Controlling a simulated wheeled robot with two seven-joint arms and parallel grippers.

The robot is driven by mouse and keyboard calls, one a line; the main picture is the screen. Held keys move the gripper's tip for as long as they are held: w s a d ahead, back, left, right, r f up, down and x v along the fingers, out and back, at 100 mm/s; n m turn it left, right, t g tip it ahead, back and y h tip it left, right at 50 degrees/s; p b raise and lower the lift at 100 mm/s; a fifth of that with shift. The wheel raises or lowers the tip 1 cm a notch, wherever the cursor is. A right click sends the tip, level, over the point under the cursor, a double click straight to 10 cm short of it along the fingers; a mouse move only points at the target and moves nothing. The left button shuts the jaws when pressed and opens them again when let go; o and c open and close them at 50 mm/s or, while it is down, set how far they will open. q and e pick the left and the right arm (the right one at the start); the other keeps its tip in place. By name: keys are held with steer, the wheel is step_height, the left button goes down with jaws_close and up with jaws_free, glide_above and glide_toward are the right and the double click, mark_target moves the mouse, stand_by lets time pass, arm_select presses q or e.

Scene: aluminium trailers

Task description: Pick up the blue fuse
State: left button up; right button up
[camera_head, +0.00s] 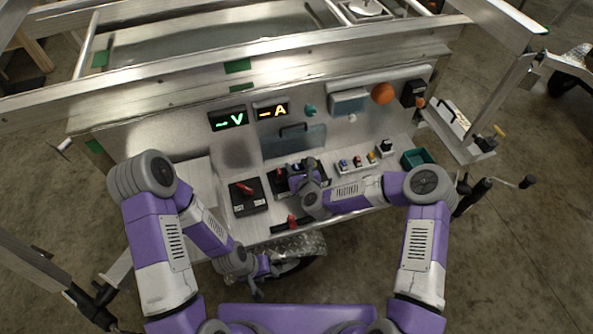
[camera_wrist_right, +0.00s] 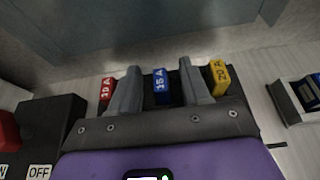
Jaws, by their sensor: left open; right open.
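The blue 15 A fuse (camera_wrist_right: 160,86) stands in the right wrist view between a red 10 A fuse (camera_wrist_right: 107,88) and a yellow 20 A fuse (camera_wrist_right: 220,76). My right gripper (camera_wrist_right: 160,70) is open, with one finger on each side of the blue fuse; contact cannot be told. In the head view my right gripper (camera_head: 305,168) is over the panel's shelf and largely hides the fuses there. My left gripper (camera_head: 258,291) is open and empty, low in front of the shelf.
A black switch box (camera_wrist_right: 50,130) marked OFF is left of the fuses. A holder with small coloured pieces (camera_head: 357,162) and a green bin (camera_head: 416,158) are to the right. The upright panel (camera_head: 290,142) with displays stands behind.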

mark_target(298, 169)
jaws_close()
stand_by(0.3)
steer(key=shift+r, duration=0.4)
steer(key=r, duration=0.1)
steer(key=r+p, duration=0.1)
steer(key=shift+s+d+r, duration=0.1)
steer(key=shift+s+r, duration=0.2)
steer(key=shift+r, duration=0.1)
steer(key=s+d, duration=0.1)
steer(key=s, duration=0.4)
steer(key=s+d+p, duration=0.1)
steer(key=s+d, duration=0.1)
steer(key=s, duration=0.4)
steer(key=s+d+p, duration=0.1)
steer(key=s+d, duration=0.1)
steer(key=s, duration=0.3)
steer(key=shift+s+d, duration=0.2)
steer(key=shift+s, duration=0.1)
